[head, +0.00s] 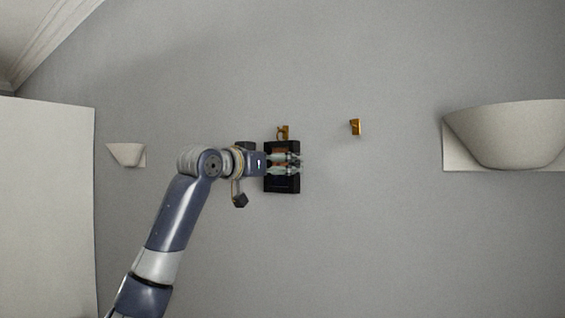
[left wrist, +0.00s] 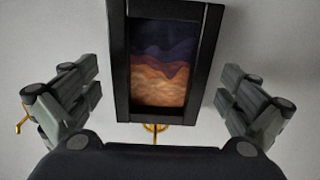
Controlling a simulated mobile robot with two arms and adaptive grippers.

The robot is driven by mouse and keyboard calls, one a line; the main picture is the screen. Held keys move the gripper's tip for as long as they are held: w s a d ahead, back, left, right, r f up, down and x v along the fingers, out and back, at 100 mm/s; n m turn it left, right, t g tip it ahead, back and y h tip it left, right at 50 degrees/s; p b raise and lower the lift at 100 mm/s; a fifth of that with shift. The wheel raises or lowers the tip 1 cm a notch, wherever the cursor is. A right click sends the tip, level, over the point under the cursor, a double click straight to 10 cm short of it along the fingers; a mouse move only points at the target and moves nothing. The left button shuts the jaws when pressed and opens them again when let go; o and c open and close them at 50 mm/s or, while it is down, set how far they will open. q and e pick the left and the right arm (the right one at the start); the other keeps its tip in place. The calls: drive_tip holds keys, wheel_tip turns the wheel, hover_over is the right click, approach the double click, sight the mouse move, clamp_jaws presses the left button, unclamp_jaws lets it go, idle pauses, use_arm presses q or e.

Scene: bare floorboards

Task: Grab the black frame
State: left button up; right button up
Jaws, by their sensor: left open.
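The black frame (head: 283,184) hangs upright on the grey wall, just below a brass hook (head: 282,131). In the left wrist view the frame (left wrist: 118,60) holds a picture of dark purple and orange wavy bands. My left gripper (head: 298,162) is in front of the frame and hides its middle in the head view. In the left wrist view the left gripper (left wrist: 160,80) is open, with one finger on each side of the frame and gaps between. I cannot tell how far the fingertips are from the wall. My right gripper is not in view.
A second brass hook (head: 355,127) is on the wall to the right, with nothing on it. A small wall sconce (head: 126,154) is at the left and a large one (head: 510,135) at the right. The wall below the frame is clear.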

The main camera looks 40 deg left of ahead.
use_arm(q)
drive_tip(key=shift+s, duration=0.2)
drive_tip(key=c, duration=1.2)
drive_tip(key=shift+c, duration=0.2)
drive_tip(key=shift+r, duration=0.2)
